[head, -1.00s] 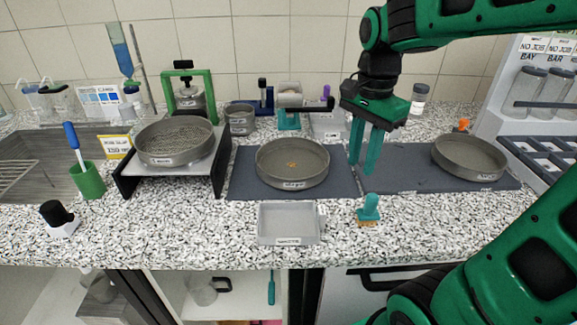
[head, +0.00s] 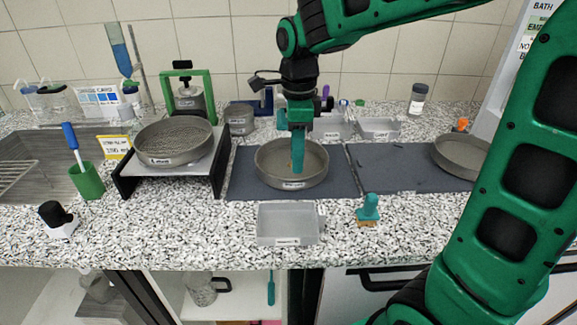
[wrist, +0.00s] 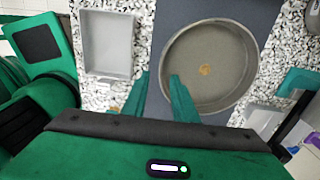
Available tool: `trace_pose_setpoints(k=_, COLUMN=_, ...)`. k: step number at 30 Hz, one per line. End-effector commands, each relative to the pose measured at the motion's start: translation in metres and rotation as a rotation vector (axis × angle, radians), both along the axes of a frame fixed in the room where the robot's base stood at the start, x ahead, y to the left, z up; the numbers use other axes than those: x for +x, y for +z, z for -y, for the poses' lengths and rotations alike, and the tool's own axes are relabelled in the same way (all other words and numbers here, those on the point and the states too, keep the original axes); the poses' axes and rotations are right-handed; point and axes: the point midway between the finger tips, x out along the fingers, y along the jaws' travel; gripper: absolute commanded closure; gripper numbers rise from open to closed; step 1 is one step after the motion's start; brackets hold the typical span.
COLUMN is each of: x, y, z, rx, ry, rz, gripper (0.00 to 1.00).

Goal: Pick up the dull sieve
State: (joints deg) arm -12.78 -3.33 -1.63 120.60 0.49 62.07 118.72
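Three round grey sieves are in the head view: one on the black stand (head: 174,141), one on the middle mat (head: 291,163), and one on the right mat (head: 460,155), partly hidden by my arm. Their labels are too small to read, so I cannot tell which is dull. The middle sieve holds a small orange-brown patch, also visible in the wrist view, where the sieve (wrist: 208,66) lies right of my fingers. My gripper (head: 297,168) is open and empty, pointing down over the middle sieve. In the wrist view its fingers (wrist: 161,77) appear either side of the sieve's near-left rim; their height is unclear.
A grey tray (head: 288,224) and a teal brush (head: 368,209) lie in front of the mats. A green cup (head: 87,180) with a blue-handled tool stands left. Bottles and small devices line the back. The right mat (head: 395,172) has bare room.

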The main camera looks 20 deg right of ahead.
Motion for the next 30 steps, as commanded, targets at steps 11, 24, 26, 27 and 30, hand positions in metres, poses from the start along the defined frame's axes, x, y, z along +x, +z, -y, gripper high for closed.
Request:
trace_pose_setpoints(k=11, x=0.004, y=-0.039, z=-0.006, rx=0.000, ry=0.001, rz=-0.002, gripper=0.74)
trace_pose_setpoints(k=24, x=0.005, y=-0.056, z=-0.006, rx=0.001, ry=0.001, rz=0.001, gripper=0.74)
trace_pose_setpoints(k=26, x=0.005, y=-0.055, z=-0.006, rx=0.001, ry=0.001, rz=0.001, gripper=0.89)
trace_pose_setpoints(k=27, x=0.005, y=-0.055, z=-0.006, rx=0.001, ry=0.001, rz=0.001, gripper=0.98)
trace_pose_setpoints(k=30, x=0.005, y=-0.055, z=-0.006, rx=0.001, ry=0.000, rz=0.001, gripper=1.00)
